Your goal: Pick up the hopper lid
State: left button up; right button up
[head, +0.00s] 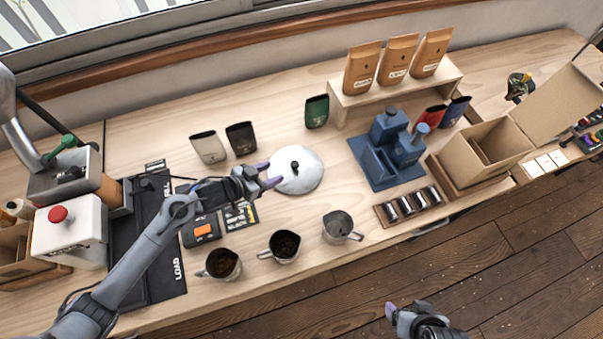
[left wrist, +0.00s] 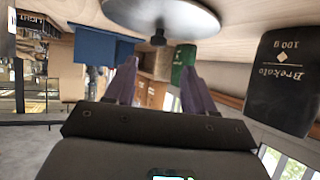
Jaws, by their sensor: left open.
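The hopper lid (head: 312,178) is a round, pale metal disc with a black knob (head: 295,164), lying flat on the wooden bench. My left gripper (head: 269,174) is open and empty at the lid's left edge, its purple fingers pointing towards the knob. In the left wrist view, the lid (left wrist: 190,18) is at the top and its knob (left wrist: 158,38) shows just beyond and between the fingertips (left wrist: 158,62), apart from them. My right gripper (head: 405,312) is low in the head view, over the floor, away from the lid; its opening is unclear.
Dark pouch (head: 241,138), pale pouch (head: 208,147) and green pouch (head: 316,111) stand behind the lid. Metal cups (head: 341,228) line the front. A blue device (head: 385,150) stands right of the lid. An orange-and-black scale (head: 201,230) lies below my left wrist.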

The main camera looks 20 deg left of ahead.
aim_at(294, 164)
pick_arm(q)
jog(key=x, duration=0.4)
jog(key=shift+w+d, duration=0.2)
jog(key=shift+w, duration=0.2)
jog(key=shift+b+x, duration=0.55)
jog(key=shift+x, duration=2.55)
jog(key=shift+s+d, duration=0.15)
jog(key=shift+s, duration=0.05)
jog(key=shift+c, duration=0.4)
grip_shut()
